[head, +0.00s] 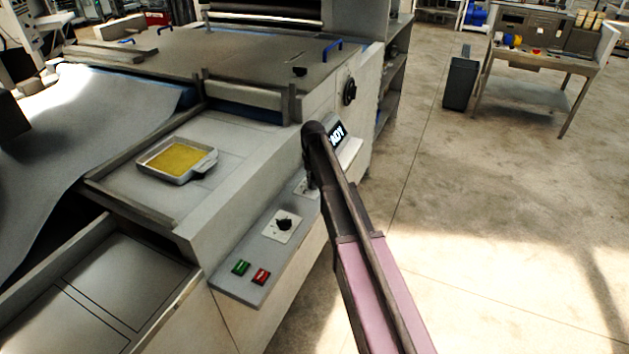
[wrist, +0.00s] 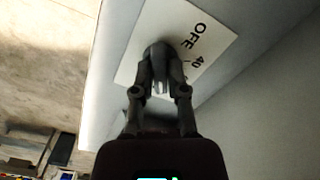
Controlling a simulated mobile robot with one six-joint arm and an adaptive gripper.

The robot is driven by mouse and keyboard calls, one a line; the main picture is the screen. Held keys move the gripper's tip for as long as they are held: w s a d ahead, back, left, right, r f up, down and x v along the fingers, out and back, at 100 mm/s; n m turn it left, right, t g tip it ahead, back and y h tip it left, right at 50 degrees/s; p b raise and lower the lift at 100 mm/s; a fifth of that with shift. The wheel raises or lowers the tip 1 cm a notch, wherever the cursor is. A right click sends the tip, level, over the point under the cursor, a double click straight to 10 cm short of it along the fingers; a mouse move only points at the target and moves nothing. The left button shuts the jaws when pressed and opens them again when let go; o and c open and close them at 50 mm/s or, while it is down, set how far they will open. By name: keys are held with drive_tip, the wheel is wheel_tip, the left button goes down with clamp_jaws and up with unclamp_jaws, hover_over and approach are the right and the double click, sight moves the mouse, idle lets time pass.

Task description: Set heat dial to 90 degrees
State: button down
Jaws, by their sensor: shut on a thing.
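The heat dial (wrist: 159,47) is a dark knob on a white plate (wrist: 208,24) in the wrist view. The plate shows "OFF" and "40" to the right of the knob; other marks are hidden by my gripper. My gripper (wrist: 161,72) is shut on the knob, a finger on each side. The knob's pointer and setting cannot be made out. In the head view, my gripper (head: 311,184) reaches down to the sloped control ledge, where my arm hides most of the dial and its plate (head: 301,188).
A second black dial (head: 284,224) on a white plate sits nearer on the ledge, with a green button (head: 241,267) and a red button (head: 261,276). A small display (head: 337,133) is behind my arm. A tray (head: 177,160) of yellow material rests on the machine.

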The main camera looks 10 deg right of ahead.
drive_tip(key=shift+m, duration=0.8)
drive_tip(key=shift+s, duration=0.1)
drive_tip(key=c, duration=0.7)
unclamp_jaws()
drive_tip(key=shift+o, duration=0.2)
drive_tip(key=s+n, duration=0.2)
drive_tip(key=s, duration=2.7)
drive_tip(key=shift+d+n, duration=0.3)
